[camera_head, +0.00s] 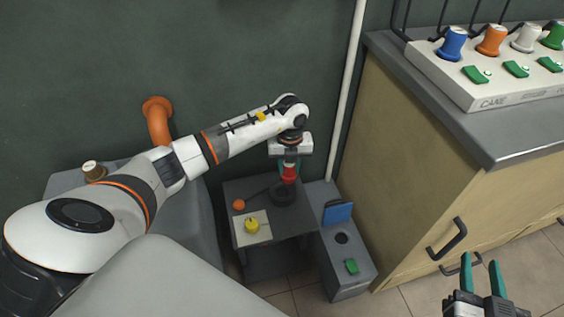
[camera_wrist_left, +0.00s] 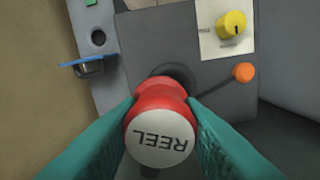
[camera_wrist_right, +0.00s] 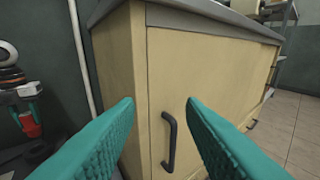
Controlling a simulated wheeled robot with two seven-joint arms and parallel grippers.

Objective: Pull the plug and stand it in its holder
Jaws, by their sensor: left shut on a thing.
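The plug (camera_wrist_left: 162,125) is red with a white top marked REEL. My left gripper (camera_head: 290,167) is shut on it, with one teal finger on each side. In the head view the red plug (camera_head: 289,175) shows just above a dark round socket (camera_head: 283,193) on a grey box. I cannot tell whether its lower end is still inside the socket. A narrow grey stand (camera_head: 331,257) with a round hole (camera_head: 342,238), likely the holder, stands to the right of the socket box. My right gripper (camera_head: 481,268) is open and empty in front of the cabinet.
A yellow knob (camera_head: 252,226) and an orange-tipped lever (camera_head: 239,204) are on the socket box. The stand has a blue flap (camera_head: 338,213) and a green button (camera_head: 351,267). A wooden cabinet (camera_head: 440,180) and a white pipe (camera_head: 347,90) rise close on the right.

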